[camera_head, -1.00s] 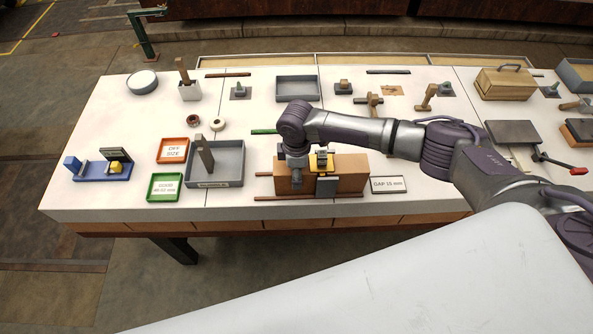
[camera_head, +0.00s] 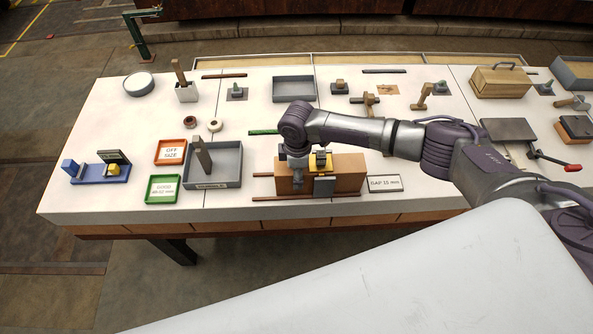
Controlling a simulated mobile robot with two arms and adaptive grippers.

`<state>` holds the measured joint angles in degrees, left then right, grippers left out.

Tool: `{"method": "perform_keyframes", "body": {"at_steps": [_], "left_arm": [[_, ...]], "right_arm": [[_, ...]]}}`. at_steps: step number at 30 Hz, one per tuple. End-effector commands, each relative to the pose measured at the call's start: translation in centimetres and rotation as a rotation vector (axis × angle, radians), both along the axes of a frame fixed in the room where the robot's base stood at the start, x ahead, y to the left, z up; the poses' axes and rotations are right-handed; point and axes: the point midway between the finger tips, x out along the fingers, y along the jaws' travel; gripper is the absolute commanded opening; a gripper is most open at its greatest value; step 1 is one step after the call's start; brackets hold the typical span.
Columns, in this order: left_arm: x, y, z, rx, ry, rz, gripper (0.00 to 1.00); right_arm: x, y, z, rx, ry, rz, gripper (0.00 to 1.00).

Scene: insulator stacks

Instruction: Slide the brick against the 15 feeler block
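Reddish-brown brick (camera_head: 347,177) stands in a row on the near middle of the table, with its left part (camera_head: 284,182) under my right gripper. A feeler block with a yellow top (camera_head: 320,163) and a grey front (camera_head: 324,187) sits at the middle of the row. I cannot tell whether any gap is left beside it. My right gripper (camera_head: 297,182) points down at the left part, just left of the feeler block. Its fingers are too small and partly hidden to show whether they grip. My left gripper is not in view.
A "GAP 15 mm" sign (camera_head: 384,184) stands right of the row. Thin brown rails (camera_head: 291,198) run along its front and back. A grey tray (camera_head: 229,177) with an upright piece, a green tray (camera_head: 163,198) and an orange tray (camera_head: 170,147) lie to the left.

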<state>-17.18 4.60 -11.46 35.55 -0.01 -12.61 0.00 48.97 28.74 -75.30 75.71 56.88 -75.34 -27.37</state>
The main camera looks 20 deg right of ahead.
Motion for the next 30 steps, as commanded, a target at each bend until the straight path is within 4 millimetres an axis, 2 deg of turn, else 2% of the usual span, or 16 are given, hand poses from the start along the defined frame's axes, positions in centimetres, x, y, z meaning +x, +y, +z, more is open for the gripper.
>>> {"method": "perform_keyframes", "body": {"at_steps": [2, 3, 8, 20, 23, 30], "left_arm": [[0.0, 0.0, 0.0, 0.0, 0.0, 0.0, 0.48], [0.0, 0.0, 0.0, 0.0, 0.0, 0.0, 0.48], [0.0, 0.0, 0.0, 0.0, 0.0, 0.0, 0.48], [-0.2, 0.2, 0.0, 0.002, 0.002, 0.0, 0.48], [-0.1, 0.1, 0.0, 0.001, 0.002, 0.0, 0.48], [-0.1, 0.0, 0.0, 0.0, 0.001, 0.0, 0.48]], "right_arm": [[0.0, -0.2, 0.0, -0.004, 0.001, -0.002, 0.09], [0.0, -0.2, 0.0, -0.004, 0.001, -0.002, 0.69], [0.0, -0.2, 0.0, -0.004, 0.001, -0.001, 0.95], [0.0, -0.1, 0.4, -0.001, -0.001, -0.001, 0.95], [0.1, 0.0, 1.6, 0.0, -0.002, -0.001, 0.95], [0.1, -0.1, 6.7, 0.0, -0.003, -0.001, 0.95]]}}
